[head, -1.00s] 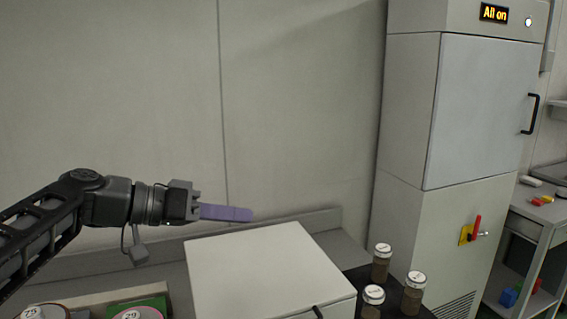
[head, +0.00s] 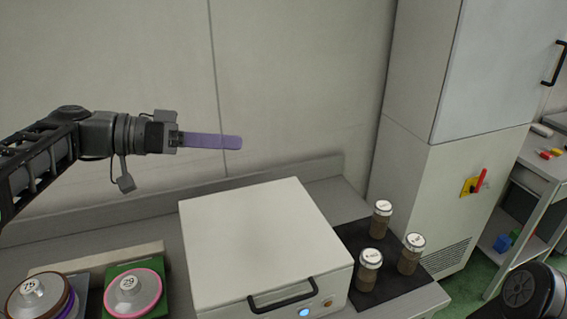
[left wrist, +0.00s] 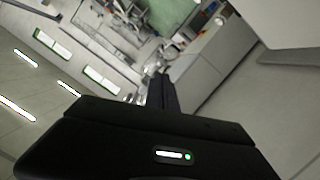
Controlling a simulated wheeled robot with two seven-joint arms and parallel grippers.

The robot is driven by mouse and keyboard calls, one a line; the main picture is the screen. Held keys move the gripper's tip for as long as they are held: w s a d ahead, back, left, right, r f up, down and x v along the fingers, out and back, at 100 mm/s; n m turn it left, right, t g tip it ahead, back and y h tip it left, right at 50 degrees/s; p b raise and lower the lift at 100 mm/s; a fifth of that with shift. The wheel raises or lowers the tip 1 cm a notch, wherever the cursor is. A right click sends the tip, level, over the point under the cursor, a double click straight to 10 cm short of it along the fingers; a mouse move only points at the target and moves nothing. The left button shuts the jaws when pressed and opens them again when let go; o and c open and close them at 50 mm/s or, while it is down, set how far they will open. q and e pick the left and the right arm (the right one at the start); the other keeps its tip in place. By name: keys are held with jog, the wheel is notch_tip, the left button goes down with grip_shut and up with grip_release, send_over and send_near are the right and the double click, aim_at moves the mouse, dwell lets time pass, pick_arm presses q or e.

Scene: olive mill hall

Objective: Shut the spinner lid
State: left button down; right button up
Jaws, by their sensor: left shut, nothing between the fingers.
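The spinner (head: 262,240) is a pale box on the bench, with a black bar handle (head: 284,297) at its front edge and a lit blue button on its front. Its flat white lid (head: 255,225) lies level on the body, and I see no gap under it. My left gripper (head: 239,142), with purple fingers, is shut and empty. It is above and behind the lid, apart from it, pointing right. The left wrist view shows the dark wrist housing and a tilted view of the hall; no spinner is clear there. My right gripper is not in view.
Several brown jars with white caps stand on a dark mat (head: 394,287) right of the spinner. A tall cabinet (head: 440,180) with a red switch handle stands right, beside a shelf cart (head: 535,180). A wall is behind.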

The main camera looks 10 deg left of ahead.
pick_arm(q)
jog(key=w+d+f+b, duration=0.1)
jog(key=w+d+f, duration=0.2)
jog(key=d+f, duration=0.3)
jog(key=d, duration=0.3)
jog(key=shift+d+b, duration=0.3)
jog(key=shift+d, duration=0.05)
jog(key=shift+s, duration=0.1)
dwell(0.3)
